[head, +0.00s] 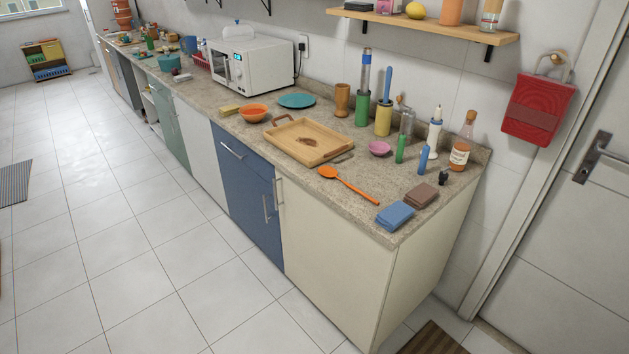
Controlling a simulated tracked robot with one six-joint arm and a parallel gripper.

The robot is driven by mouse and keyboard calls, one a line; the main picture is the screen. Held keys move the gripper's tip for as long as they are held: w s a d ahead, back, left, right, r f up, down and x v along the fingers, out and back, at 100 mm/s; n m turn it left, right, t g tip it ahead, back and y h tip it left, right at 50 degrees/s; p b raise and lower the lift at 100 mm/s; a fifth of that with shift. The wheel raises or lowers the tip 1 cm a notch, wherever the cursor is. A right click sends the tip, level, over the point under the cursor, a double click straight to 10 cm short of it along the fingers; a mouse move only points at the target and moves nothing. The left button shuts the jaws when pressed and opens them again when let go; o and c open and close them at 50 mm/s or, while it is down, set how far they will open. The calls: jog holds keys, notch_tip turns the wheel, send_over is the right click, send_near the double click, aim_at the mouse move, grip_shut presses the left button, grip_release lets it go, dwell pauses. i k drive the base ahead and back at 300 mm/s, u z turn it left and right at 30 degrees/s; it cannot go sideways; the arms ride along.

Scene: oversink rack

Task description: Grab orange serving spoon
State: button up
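The orange serving spoon (350,185) lies flat on the speckled countertop (350,207), near its front edge at the right end. Its round bowl points to the left and its thin handle runs right and toward the front, ending close to a folded blue cloth. Nothing covers it. My gripper does not show in the head view.
A wooden tray (309,161) lies left of the spoon, with the blue cloth (395,215) and brown cloth (421,195) to its right. The tiled floor (150,250) in front is clear.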

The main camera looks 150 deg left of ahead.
aim_at(326, 170)
jog(key=u, duration=4.55)
